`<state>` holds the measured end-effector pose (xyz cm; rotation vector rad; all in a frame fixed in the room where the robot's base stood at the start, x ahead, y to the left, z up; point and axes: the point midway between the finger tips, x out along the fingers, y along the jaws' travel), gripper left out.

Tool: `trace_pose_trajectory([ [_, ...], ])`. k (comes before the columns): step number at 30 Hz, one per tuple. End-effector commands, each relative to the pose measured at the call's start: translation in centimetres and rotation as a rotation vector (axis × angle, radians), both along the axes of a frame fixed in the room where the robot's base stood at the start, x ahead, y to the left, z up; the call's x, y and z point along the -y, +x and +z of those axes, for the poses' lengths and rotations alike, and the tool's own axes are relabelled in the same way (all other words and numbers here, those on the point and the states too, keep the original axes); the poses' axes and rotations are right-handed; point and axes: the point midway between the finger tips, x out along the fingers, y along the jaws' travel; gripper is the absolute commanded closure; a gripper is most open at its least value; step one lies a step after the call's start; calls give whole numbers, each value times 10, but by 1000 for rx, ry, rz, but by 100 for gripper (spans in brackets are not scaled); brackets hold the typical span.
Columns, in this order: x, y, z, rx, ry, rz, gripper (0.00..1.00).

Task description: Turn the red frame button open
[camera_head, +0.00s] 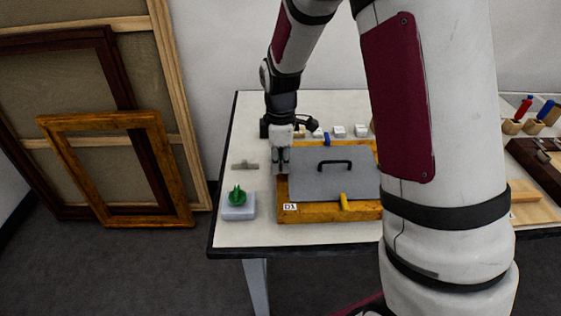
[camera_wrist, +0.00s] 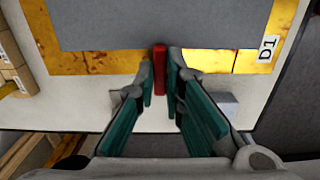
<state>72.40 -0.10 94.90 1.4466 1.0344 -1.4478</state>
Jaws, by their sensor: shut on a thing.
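The red frame button (camera_wrist: 159,70) is a narrow upright red bar at the edge of the gilt frame in the wrist view. My gripper (camera_wrist: 160,66) has its teal finger pads on either side of it and is shut on it. In the head view my gripper (camera_head: 282,170) is at the left side of the gilt frame (camera_head: 315,213) and hides the red button. A grey panel (camera_head: 308,180) with a black handle (camera_head: 335,164) lies in the frame. The panel (camera_wrist: 150,22) also fills the top of the wrist view.
A yellow button (camera_head: 346,203) sits on the near frame side, a blue one (camera_head: 327,139) on the far side. A green item (camera_head: 237,195) stands on a pale block (camera_head: 238,210) left of the frame. My arm hides the frame's right part.

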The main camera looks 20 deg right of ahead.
Motion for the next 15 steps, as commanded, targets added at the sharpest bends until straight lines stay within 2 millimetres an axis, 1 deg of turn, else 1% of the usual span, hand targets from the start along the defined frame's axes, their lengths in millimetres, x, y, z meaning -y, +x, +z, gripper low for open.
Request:
trace_pose_trajectory([
  [8,0,0,1,0,1,-124,100],
  [15,-1,0,1,1,2,-331,100],
])
